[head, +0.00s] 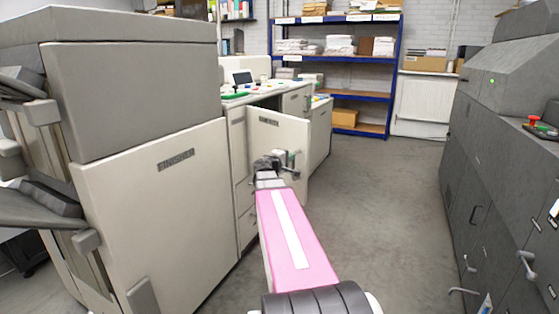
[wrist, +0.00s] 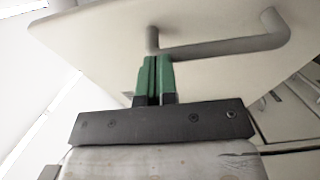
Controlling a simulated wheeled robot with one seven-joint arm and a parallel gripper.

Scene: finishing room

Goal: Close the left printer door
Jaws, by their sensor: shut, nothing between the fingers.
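The left printer door (head: 280,135) is a cream panel on the printer at the middle of the head view. It stands ajar, with a dark gap behind its top edge. Its grey bar handle (head: 292,172) is near the right edge. In the wrist view the door (wrist: 110,35) fills the upper part and the handle (wrist: 225,48) crosses above the fingers. My gripper (head: 274,163) is in front of the door, left of the handle. Its green fingers (wrist: 155,62) are shut and empty, close to the handle's left post. I cannot tell whether they touch it.
A large finisher cabinet (head: 160,210) stands close on the left of my arm. A dark grey machine (head: 480,180) lines the right side. Blue shelving (head: 335,60) with paper stands at the back. The grey floor (head: 375,200) between the machines is clear.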

